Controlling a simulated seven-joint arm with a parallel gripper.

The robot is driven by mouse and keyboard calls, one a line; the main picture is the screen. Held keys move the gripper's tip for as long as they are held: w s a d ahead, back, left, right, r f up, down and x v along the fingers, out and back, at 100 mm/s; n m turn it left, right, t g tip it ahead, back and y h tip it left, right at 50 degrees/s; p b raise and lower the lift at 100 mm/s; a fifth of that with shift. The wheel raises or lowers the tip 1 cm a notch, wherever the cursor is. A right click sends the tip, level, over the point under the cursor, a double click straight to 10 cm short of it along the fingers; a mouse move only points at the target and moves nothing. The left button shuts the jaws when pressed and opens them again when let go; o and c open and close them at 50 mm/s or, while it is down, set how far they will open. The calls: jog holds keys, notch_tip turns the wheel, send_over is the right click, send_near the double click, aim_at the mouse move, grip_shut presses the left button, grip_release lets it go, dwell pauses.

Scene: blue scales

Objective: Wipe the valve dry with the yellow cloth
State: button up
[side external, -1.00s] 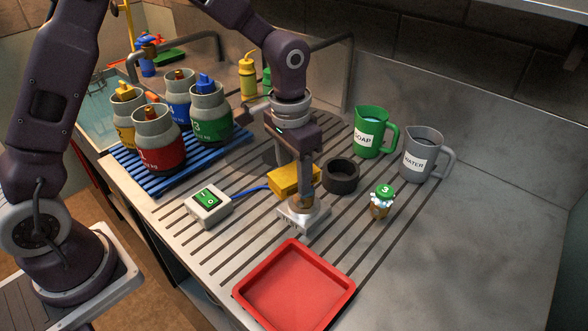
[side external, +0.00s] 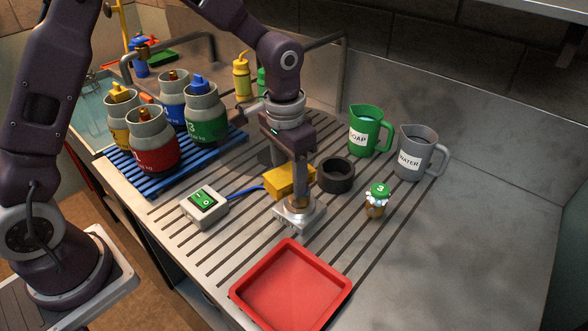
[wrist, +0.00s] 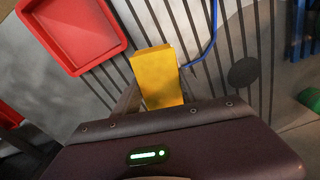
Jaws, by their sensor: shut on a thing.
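My gripper (side external: 297,197) points down over the ribbed counter and is shut on the yellow cloth (side external: 290,181), a folded block. The cloth also shows between the fingers in the wrist view (wrist: 158,76). My gripper is just above or at a small silver plate (side external: 298,213); I cannot tell if they touch. A small brass-coloured piece with a green cap marked 3, seemingly the valve (side external: 376,202), stands upright to the right, apart from the cloth. White suds-like blobs sit under its cap. It is not clearly seen in the wrist view.
A red tray (side external: 290,286) lies in front. A black ring (side external: 336,176) stands beside the cloth. Behind are a green SOAP jug (side external: 368,132) and a grey WATER jug (side external: 414,157). A switch box (side external: 204,205) and several bottles on a blue rack (side external: 160,182) are left.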

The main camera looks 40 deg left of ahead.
jog(key=shift+w+d+f, duration=0.15)
jog(key=shift+w, duration=0.6)
jog(key=shift+s+a, duration=0.25)
jog(key=shift+s, duration=0.65)
jog(key=shift+w+d, duration=0.25)
jog(key=shift+w, duration=0.65)
jog(key=shift+s+a+r, duration=0.1)
jog(key=shift+s+r, duration=0.05)
jog(key=shift+s, duration=0.25)
jog(key=shift+s+a+r, duration=0.1)
jog(key=shift+s+r, duration=0.05)
jog(key=shift+s, duration=0.25)
jog(key=shift+w+d, duration=0.2)
jog(key=shift+w, duration=0.7)
jog(key=shift+s+a+f, duration=0.15)
jog(key=shift+s+a, duration=0.05)
jog(key=shift+s, duration=0.7)
